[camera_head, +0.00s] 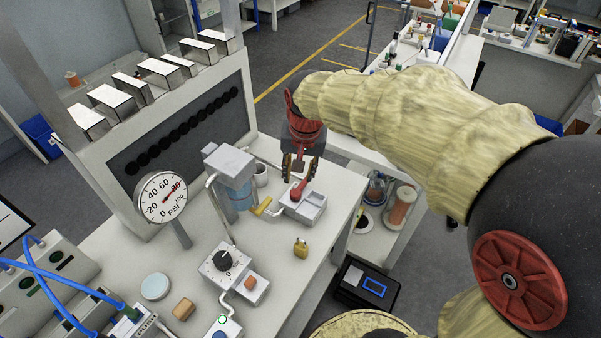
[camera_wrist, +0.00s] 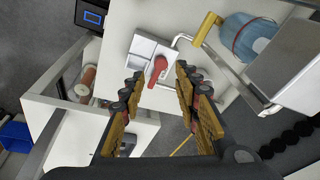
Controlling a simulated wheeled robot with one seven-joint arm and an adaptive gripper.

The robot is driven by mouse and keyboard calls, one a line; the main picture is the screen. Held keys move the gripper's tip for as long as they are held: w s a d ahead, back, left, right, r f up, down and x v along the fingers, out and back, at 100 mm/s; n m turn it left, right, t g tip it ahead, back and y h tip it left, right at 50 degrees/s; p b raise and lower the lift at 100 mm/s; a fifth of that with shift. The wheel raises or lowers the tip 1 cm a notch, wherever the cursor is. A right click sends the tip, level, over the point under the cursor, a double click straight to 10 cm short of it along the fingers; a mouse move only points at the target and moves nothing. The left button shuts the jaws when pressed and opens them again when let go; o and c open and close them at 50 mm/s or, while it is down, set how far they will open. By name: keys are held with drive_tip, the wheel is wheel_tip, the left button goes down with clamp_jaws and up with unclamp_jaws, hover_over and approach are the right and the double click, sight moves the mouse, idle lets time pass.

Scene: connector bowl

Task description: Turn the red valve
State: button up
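The red valve (camera_head: 298,191) is a small red handle on a pale grey box (camera_head: 312,201) near the back right edge of the table. In the wrist view the valve handle (camera_wrist: 157,70) points toward the lower left on the box's face. My gripper (camera_head: 299,171) is just above the valve, pointing down. In the wrist view its two fingers (camera_wrist: 158,78) are spread apart, with the red handle showing in the gap between the tips. I see no clear contact with the handle. The fingers are empty.
A yellow lever (camera_head: 261,206) and a blue-filled vessel (camera_head: 240,193) stand just left of the valve box. A pressure gauge (camera_head: 163,197), a black-knob box (camera_head: 222,262) and a brass padlock (camera_head: 300,247) are also on the table (camera_head: 285,275). The table's right edge is close.

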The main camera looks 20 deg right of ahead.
drive_tip(key=w+d+f+m+g+p, duration=0.2)
drive_tip(key=w+d+f+m+p, duration=0.15)
drive_tip(key=w, duration=0.25)
drive_tip(key=m+p, duration=0.2)
drive_tip(key=p, duration=0.1)
hover_over(301, 185)
drive_tip(key=shift+g, duration=0.3)
wheel_tip(301, 185, down, 8)
drive_tip(key=shift+r, duration=0.25)
drive_tip(key=shift+f+b, duration=0.7)
drive_tip(key=shift+f, duration=2.85)
drive_tip(key=shift+c, duration=0.2)
drive_tip(key=shift+n, duration=0.25)
drive_tip(key=c, duration=0.7)
clamp_jaws()
